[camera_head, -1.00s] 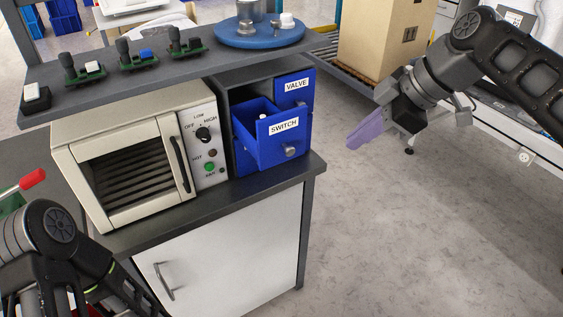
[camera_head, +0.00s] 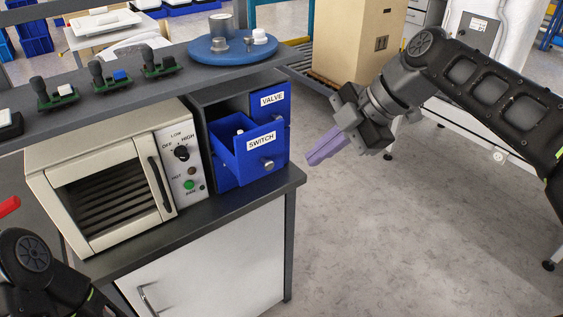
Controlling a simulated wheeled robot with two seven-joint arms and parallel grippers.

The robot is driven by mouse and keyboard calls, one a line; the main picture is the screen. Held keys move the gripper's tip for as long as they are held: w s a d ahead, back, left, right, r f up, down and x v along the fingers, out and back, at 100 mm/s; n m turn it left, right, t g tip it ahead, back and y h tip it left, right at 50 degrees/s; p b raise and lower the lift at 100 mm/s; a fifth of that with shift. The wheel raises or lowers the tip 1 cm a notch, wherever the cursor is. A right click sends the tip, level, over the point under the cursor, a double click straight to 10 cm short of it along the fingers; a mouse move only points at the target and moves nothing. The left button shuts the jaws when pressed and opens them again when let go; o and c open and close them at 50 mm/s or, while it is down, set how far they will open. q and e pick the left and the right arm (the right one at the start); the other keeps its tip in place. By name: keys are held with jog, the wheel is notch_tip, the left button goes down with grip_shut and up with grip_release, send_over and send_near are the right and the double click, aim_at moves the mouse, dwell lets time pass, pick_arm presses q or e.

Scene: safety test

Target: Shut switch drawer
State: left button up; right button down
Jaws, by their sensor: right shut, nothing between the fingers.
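The blue switch drawer (camera_head: 257,152), labelled SWITCH with a round grey knob, is pulled out of the dark cabinet beside the oven. A small white item (camera_head: 240,131) shows inside it. The valve drawer (camera_head: 271,101) above it is closed. My right gripper (camera_head: 318,152), with purple fingers, is shut and empty. It is to the right of the switch drawer, apart from its front, and points left toward it.
A cream oven (camera_head: 108,182) stands left of the drawers on a grey counter (camera_head: 225,208). A shelf (camera_head: 175,83) above carries switch parts and a blue round tray (camera_head: 232,50). A cardboard box (camera_head: 352,45) stands behind. Floor right of the counter is clear.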

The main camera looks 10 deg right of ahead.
pick_arm(q)
jog(key=shift+r+p, duration=1)
jog(key=shift+r, duration=0.05)
pick_arm(e)
jog(key=w+a+f, duration=0.5)
jog(key=w+f, duration=0.1)
jog(key=shift+a, duration=0.25)
jog(key=shift+f, duration=0.1)
